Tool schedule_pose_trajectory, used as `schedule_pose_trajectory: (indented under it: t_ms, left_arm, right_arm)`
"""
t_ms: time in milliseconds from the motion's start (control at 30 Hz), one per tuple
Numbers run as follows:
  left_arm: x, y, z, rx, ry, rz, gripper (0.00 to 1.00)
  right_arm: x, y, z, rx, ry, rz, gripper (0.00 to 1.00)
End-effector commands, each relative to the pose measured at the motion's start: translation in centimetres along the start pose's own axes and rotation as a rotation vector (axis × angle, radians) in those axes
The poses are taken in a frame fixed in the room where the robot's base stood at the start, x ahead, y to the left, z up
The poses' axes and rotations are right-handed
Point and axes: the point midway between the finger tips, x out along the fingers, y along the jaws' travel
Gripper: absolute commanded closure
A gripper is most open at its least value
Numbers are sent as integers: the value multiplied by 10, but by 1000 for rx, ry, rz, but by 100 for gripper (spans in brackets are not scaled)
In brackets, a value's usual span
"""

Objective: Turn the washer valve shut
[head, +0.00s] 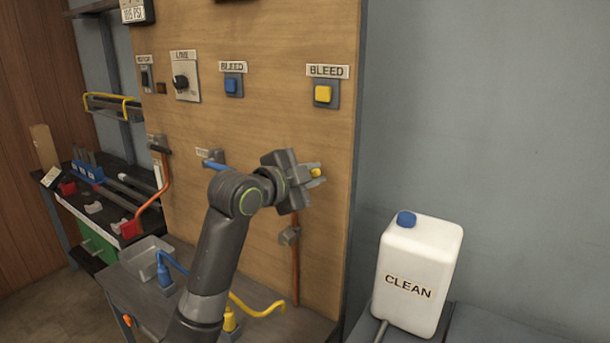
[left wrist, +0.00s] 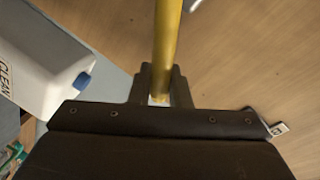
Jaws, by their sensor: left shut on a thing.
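My left gripper (head: 317,176) is at the wooden panel, shut on a yellow bar-like handle, which I take to be the washer valve's handle. In the head view only the yellow tip (head: 315,173) shows between the fingers. In the left wrist view the yellow handle (left wrist: 167,45) runs from the top edge down between my fingers (left wrist: 160,92). The valve body and any label on it are hidden behind my gripper in the head view. An orange pipe (head: 295,270) with a grey fitting (head: 289,236) runs down below it. My right gripper is out of view.
A blue-handled valve (head: 214,165) is left of my gripper. Yellow (head: 323,94) and blue (head: 232,86) bleed buttons sit above. A white CLEAN jug (head: 420,270) stands at the right. Below are a bench, a grey tray (head: 146,258) and blue and yellow hoses.

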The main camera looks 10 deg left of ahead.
Motion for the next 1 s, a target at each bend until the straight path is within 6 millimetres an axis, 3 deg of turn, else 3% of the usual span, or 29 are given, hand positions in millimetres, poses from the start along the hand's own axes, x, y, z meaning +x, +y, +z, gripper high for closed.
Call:
schedule_pose_trajectory:
  t_ms: [100,500,1000]
  left_arm:
    - [3,14,2,106,-19,1,100]
    - [8,40,10,416,-82,1,100]
    - [10,49,15,564,-111,3,100]
  right_arm:
    - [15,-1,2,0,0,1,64]
    - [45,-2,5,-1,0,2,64]
    - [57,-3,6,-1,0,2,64]
